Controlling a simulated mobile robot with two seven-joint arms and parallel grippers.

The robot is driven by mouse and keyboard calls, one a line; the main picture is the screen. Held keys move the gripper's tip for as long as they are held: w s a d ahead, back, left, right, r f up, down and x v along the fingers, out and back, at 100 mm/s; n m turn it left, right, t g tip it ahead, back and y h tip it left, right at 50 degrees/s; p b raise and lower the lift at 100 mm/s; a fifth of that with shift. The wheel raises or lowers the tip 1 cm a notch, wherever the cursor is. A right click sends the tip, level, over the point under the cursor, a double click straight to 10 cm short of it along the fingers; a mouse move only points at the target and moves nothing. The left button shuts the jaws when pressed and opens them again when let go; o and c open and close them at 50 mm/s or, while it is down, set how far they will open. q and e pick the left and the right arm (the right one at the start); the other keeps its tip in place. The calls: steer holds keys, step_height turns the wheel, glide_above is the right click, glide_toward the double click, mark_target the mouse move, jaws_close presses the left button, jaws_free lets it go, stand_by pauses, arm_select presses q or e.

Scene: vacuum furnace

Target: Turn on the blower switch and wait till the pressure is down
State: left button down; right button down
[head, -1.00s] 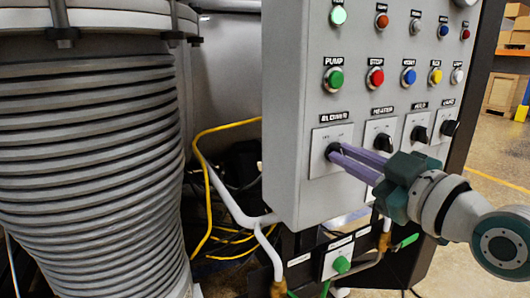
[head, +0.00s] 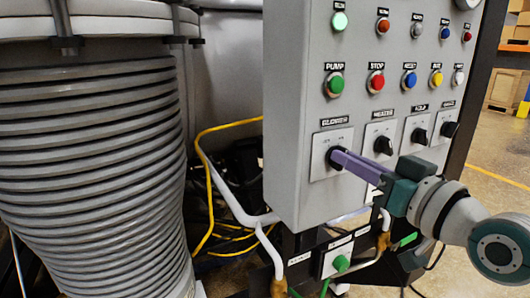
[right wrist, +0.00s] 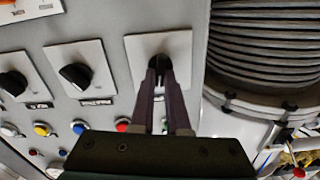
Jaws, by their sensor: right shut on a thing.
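The blower switch (head: 333,158) is a black rotary knob on a white plate, lower left on the grey control panel (head: 285,120). My right gripper (head: 338,157) is shut on this knob, with its purple fingers reaching in from the lower right. In the right wrist view the two fingertips (right wrist: 159,75) close around the knob (right wrist: 159,64) in front of its plate (right wrist: 180,48). The fingers hide part of the knob, and I cannot read its exact setting. No pressure reading can be made out. My left gripper is out of view.
Heater (head: 380,145) and further black knobs sit right of the blower switch. Coloured push buttons, including the green pump button (head: 335,84), are above. A ribbed grey cylinder (head: 95,160) stands left. A yellow cable (head: 209,190) and pipes run between.

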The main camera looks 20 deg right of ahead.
steer(key=shift+d+m, duration=0.1)
steer(key=shift+m, duration=1.8)
steer(key=c, duration=0.9)
jaws_free()
steer(key=s, duration=1)
steer(key=shift+d+p, duration=0.4)
